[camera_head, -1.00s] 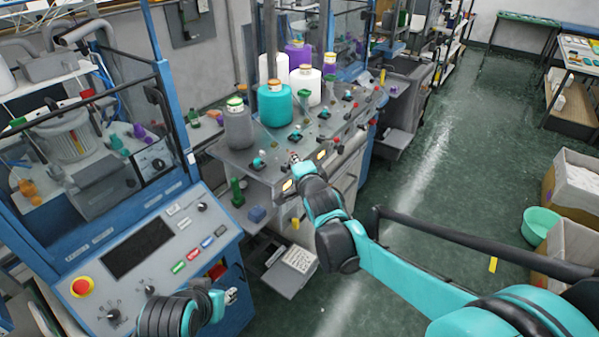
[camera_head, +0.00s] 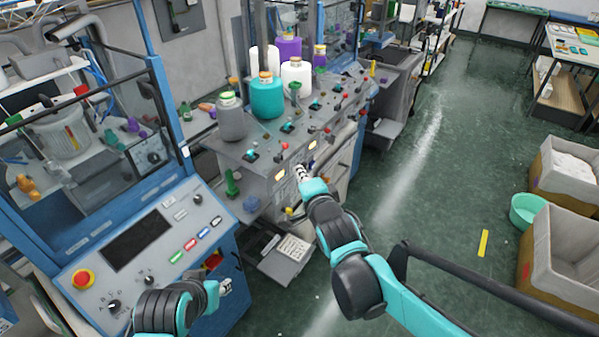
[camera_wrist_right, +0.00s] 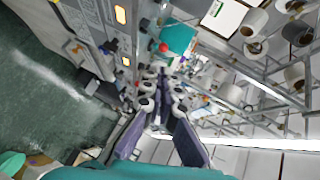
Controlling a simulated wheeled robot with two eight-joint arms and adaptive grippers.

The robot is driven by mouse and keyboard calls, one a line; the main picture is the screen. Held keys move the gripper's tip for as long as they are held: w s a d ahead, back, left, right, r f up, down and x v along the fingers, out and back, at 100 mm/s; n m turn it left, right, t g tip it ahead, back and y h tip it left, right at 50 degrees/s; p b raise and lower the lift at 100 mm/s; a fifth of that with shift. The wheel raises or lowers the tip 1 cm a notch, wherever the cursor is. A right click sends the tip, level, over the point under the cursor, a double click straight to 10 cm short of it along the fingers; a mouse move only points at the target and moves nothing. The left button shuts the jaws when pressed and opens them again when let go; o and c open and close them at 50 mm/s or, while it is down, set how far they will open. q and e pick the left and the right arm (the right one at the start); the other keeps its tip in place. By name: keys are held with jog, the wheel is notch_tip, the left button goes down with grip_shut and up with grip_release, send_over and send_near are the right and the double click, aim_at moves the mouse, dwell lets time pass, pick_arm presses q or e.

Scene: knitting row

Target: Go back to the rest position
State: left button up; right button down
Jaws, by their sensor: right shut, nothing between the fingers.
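My right gripper (camera_head: 303,173) is shut and empty. In the head view it shows in front of the grey knitting machine's (camera_head: 262,160) front panel, near a lit switch. I cannot tell its exact gap to the panel. In the right wrist view, the right gripper (camera_wrist_right: 160,95) has its fingers together with nothing between them. My left gripper (camera_head: 226,286) is low at the left, in front of the blue control cabinet (camera_head: 215,316). Its fingers are too small to judge.
Grey, teal (camera_head: 267,98) and white yarn cones stand on the machine top. A sloped panel holds a red stop button (camera_head: 83,279). A small shelf (camera_head: 280,262) juts out below the machine. Bins (camera_head: 565,255) stand at far right.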

jog(key=shift+s, duration=0.15)
jog(key=s+d+f+n+g+h+b, duration=0.1)
jog(key=s+d+f+n+g+b, duration=0.1)
jog(key=s+d+f+n+b, duration=0.2)
jog(key=s+d+f+n+g+h+b, duration=0.1)
jog(key=s+d+f+n+g+b, duration=0.2)
jog(key=s+d+f, duration=0.3)
jog(key=s+d+f+n+g+h+b, duration=0.1)
jog(key=s+d+f+n+b, duration=0.4)
jog(key=s+f, duration=0.8)
jog(key=shift+d+f+n+g+h, duration=0.35)
jog(key=shift+f+g, duration=0.3)
jog(key=shift+g, duration=0.25)
jog(key=shift+w+a, duration=0.1)
